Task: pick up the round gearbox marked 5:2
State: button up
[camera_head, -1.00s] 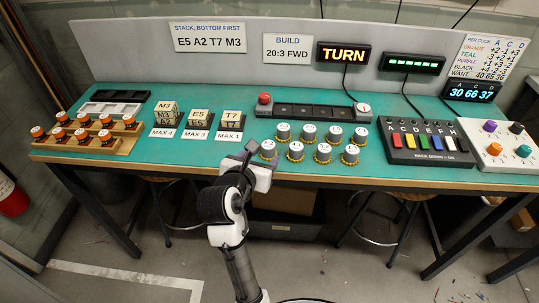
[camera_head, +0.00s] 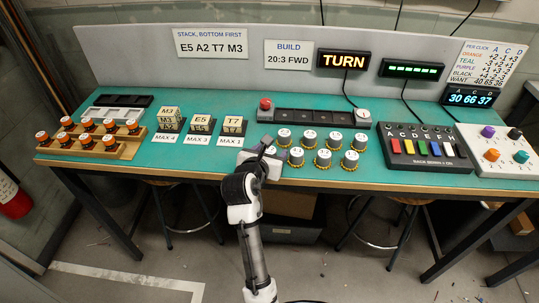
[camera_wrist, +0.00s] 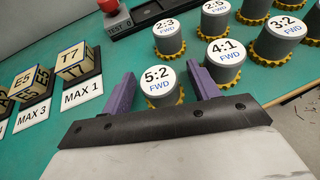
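The round gearbox marked 5:2 FWD (camera_wrist: 159,87) is a grey cylinder with a white top and a yellow toothed base, upright on the bench. In the wrist view my gripper (camera_wrist: 164,80) has its two purple fingers apart, one on each side of this gearbox, with visible gaps between. The base of the gearbox is partly hidden behind the gripper's dark palm edge. In the head view my gripper (camera_head: 270,153) is at the front left of the gearbox group and hides most of the 5:2 one.
Close behind are gearboxes marked 2:3 (camera_wrist: 167,40) and 4:1 (camera_wrist: 224,60), the latter just beyond my right finger. More gearboxes stand to the right. Marked cubes such as T7 (camera_wrist: 72,60) stand on the left. A long dark tray with a red button (camera_head: 265,104) lies behind.

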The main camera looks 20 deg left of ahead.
jog(key=c, duration=1)
jog(key=shift+r, duration=0.1)
